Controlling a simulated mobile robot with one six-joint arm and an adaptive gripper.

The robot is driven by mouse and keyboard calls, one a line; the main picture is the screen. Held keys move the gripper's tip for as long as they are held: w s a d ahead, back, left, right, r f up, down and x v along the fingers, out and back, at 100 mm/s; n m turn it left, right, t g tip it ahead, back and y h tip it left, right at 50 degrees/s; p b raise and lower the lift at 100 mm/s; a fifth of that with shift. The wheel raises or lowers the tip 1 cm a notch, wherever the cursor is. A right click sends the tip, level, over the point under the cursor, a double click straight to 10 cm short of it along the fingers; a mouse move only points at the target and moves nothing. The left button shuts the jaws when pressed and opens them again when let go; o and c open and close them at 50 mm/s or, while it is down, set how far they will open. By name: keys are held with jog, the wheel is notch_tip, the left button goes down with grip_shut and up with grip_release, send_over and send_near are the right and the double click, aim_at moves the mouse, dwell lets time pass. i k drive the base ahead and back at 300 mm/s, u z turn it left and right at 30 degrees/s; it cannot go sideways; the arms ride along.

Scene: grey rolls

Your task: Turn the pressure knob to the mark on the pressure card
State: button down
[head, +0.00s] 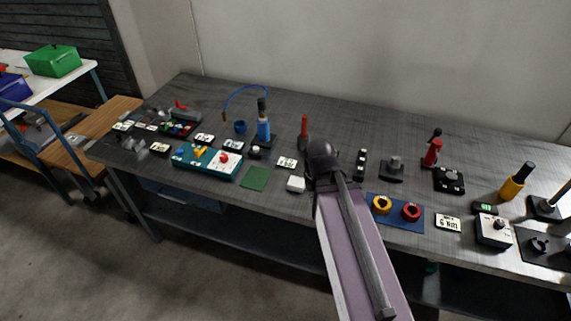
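Which knob is the pressure knob cannot be told at this size. A grey box with a black knob on its pale top (495,229) stands at the right of the bench. A card reading about "6 Nm" (447,222) lies left of it. A teal panel (207,163) at the left carries a red knob (225,157) and yellow parts. Several small white cards lie near it, one at the middle (287,162); their print is too small to read, so the pressure card cannot be picked out. My arm reaches over the front middle of the bench; my gripper does not show.
The long grey bench (330,115) is crowded along its front. A blue mat (397,226) holds yellow and red rings. A blue bottle (263,128), red tools and a yellow-black tool (515,181) stand upright. The back strip is mostly free. A cart stands at left.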

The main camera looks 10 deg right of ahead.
aim_at(224, 158)
jog(key=u, duration=0.1)
jog(key=k, duration=1.35)
jog(key=z, duration=0.45)
jog(key=i, duration=1.8)
jog(key=u, duration=0.45)
